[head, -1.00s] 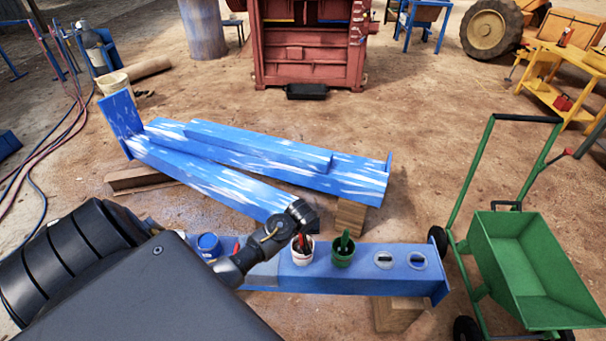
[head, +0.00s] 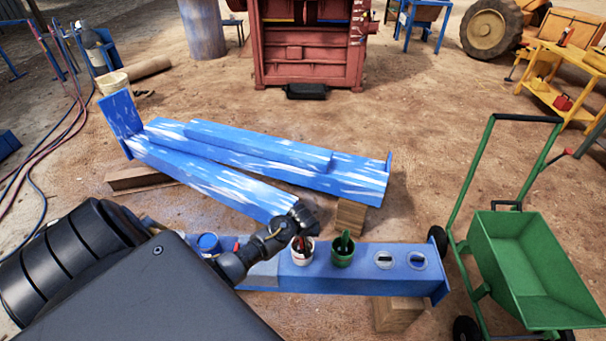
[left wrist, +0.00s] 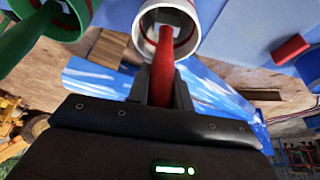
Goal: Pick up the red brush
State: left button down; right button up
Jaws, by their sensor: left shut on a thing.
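My left gripper (left wrist: 163,98) is shut on the handle of the red brush (left wrist: 163,62) in the left wrist view. The brush's far end reaches the mouth of a white pot (left wrist: 167,14); I cannot tell how deep it sits inside. In the head view the red brush (head: 300,244) stands in the white pot (head: 302,256) on the blue beam, with my left gripper (head: 304,222) over it. The fingertips are hard to make out there. My right gripper is not in view.
A green pot with a green brush (head: 343,256) stands just right of the white pot. Two round lids (head: 383,260) lie farther right on the blue beam (head: 330,283). A blue pot (head: 208,244) is at the left. A green cart (head: 530,262) stands at the right.

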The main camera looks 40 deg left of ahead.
pick_arm(q)
jog(key=shift+r, duration=0.1)
notch_tip(320, 180, up, 10)
jog(key=shift+f, duration=0.1)
dwell(0.3)
